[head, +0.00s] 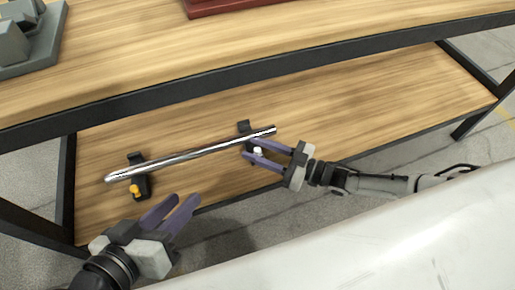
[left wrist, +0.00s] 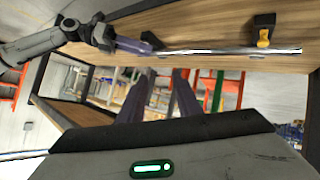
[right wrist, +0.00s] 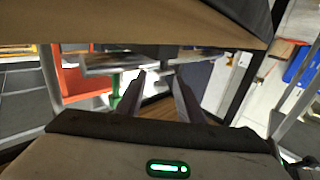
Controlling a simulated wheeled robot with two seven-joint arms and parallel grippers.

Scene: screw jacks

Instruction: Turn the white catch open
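A shiny metal rod (head: 190,156) lies across two black brackets on the lower wooden shelf. The white catch (head: 257,150) is on the right bracket (head: 244,127). An orange catch (head: 135,190) is on the left bracket (head: 138,160) and also shows in the left wrist view (left wrist: 263,38). My right gripper (head: 249,148) has its fingertips at the right bracket, apart, with the white catch between or just beside them; contact is unclear. The right wrist view does not clearly show the catch. My left gripper (head: 180,203) is open and empty, right of and below the orange catch.
The upper wooden shelf (head: 150,55) and its dark front beam (head: 200,85) overhang the lower shelf (head: 350,100). A grey fixture (head: 30,40) and a dark red item (head: 230,4) are on the upper shelf. The lower shelf's right part is clear.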

